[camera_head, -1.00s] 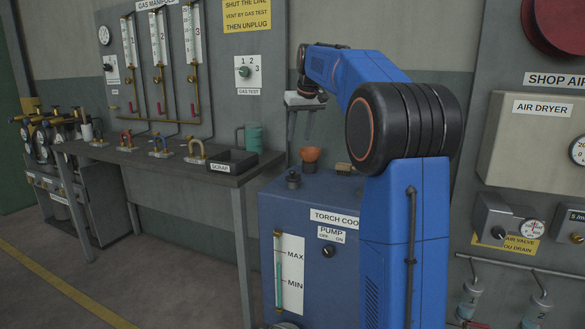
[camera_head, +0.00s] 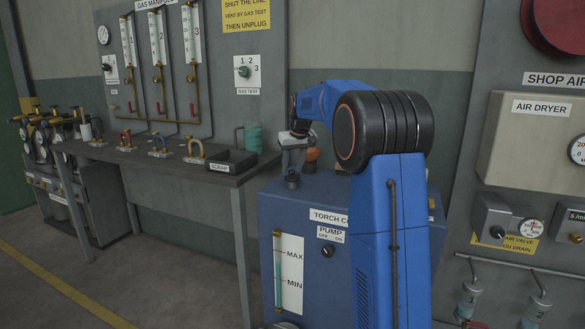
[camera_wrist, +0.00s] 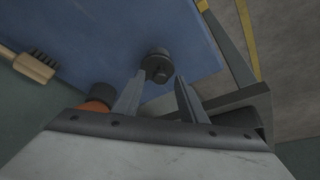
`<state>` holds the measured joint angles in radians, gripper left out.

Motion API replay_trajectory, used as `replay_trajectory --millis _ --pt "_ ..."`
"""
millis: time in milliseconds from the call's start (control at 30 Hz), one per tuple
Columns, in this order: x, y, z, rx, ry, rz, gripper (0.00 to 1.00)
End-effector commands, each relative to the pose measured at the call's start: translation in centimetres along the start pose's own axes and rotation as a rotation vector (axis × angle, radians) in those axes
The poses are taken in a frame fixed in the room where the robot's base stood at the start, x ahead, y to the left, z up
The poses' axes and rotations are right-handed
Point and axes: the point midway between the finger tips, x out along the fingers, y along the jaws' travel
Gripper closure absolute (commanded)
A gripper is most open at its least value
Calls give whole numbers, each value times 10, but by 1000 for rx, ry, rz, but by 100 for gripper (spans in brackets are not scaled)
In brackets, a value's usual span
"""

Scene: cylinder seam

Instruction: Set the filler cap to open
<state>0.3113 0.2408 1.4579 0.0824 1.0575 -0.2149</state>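The filler cap (camera_head: 292,180) is a small dark knob on the top left of the blue torch cooler (camera_head: 290,220). In the wrist view the cap (camera_wrist: 158,62) shows as a dark round piece with a smaller knob, just beyond the fingertips. My gripper (camera_head: 294,163) is just above the cap, pointing down. In the wrist view my gripper (camera_wrist: 161,76) is open, with its two fingers apart and the cap between and past their tips. I cannot tell whether either finger touches the cap.
An orange-topped piece (camera_head: 312,154) stands close behind the gripper on the cooler top. A brush (camera_wrist: 36,65) lies on the top in the wrist view. The bench (camera_head: 195,172) with a scrap bin (camera_head: 231,162) is to the left.

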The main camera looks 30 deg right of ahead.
Motion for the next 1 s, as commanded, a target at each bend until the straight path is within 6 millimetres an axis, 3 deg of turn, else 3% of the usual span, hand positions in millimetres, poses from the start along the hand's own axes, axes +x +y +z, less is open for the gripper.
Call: replay_trajectory --millis 333,500,1000 --pt "4 0 0 0 0 0 62" --pt "3 0 0 0 0 0 100" --pt "5 -5 -4 85 0 36 100"
